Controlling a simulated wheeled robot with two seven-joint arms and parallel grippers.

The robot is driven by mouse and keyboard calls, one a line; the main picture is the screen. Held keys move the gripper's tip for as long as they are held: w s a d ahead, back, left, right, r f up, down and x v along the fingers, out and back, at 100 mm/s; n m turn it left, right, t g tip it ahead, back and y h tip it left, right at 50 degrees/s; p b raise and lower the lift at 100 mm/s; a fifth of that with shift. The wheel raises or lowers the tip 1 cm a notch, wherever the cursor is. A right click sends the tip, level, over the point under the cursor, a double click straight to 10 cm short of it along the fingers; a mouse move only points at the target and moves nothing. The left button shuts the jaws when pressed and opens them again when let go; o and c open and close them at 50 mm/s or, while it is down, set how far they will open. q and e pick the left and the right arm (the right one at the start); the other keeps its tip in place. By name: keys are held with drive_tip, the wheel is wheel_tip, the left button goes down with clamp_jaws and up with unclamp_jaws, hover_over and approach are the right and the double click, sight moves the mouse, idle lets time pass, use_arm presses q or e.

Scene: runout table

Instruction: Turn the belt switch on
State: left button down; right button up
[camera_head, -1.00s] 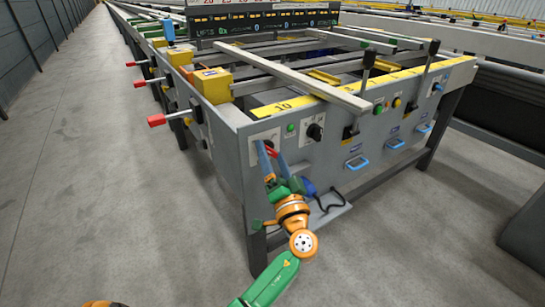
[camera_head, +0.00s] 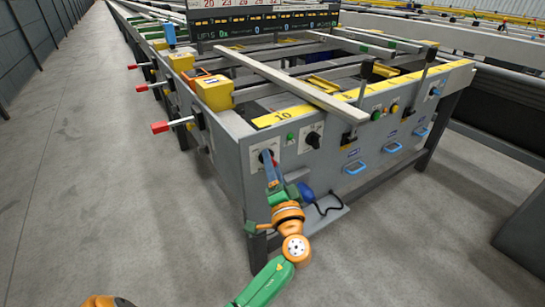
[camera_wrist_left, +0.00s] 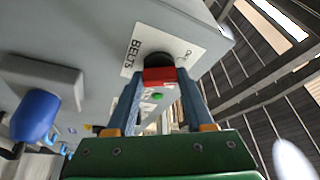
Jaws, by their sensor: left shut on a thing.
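The belt switch is a red-handled rotary knob (camera_wrist_left: 159,76) on a black round base, mounted on a white plate marked "BELTS" (camera_wrist_left: 134,55). In the head view its white plate (camera_head: 257,146) is on the near left corner of the grey table's front panel. My left gripper (camera_head: 269,158) reaches up to it from below. In the left wrist view the two blue fingers of the left gripper (camera_wrist_left: 161,84) stand on either side of the red handle and are shut on it. The fingers hide much of the switch in the head view. My right gripper is not in view.
Another black rotary knob (camera_head: 314,139) and a green button (camera_head: 290,136) are just right. A blue rounded part (camera_wrist_left: 35,115) is close by in the wrist view. Red-tipped levers (camera_head: 160,127) stick out on the left. The floor in front is clear.

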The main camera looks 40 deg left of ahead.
use_arm(q)
drive_tip(key=shift+r+m+g+h+p, duration=0.1)
drive_tip(key=shift+m+g+h+p, duration=0.55)
drive_tip(key=shift+m+p, duration=1.9)
drive_tip(key=shift+r+m+g+h+p, duration=0.15)
drive_tip(key=shift+m+g+h+p, duration=0.5)
drive_tip(key=shift+m+p, duration=1.95)
drive_tip(key=shift+r+m+g+h+p, duration=0.1)
drive_tip(key=shift+m+g+h+p, duration=0.7)
drive_tip(key=shift+p, duration=2.8)
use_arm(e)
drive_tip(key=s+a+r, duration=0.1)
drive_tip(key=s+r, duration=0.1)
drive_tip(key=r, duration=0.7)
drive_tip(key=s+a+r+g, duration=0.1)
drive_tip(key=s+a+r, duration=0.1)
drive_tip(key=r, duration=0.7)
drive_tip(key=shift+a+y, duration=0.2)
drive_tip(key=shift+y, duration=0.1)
use_arm(q)
drive_tip(key=shift+m+y, duration=0.4)
drive_tip(key=shift+m, duration=0.35)
drive_tip(key=shift+c, duration=1.4)
unclamp_jaws()
drive_tip(key=p+v, duration=0.1)
drive_tip(key=v, duration=0.6)
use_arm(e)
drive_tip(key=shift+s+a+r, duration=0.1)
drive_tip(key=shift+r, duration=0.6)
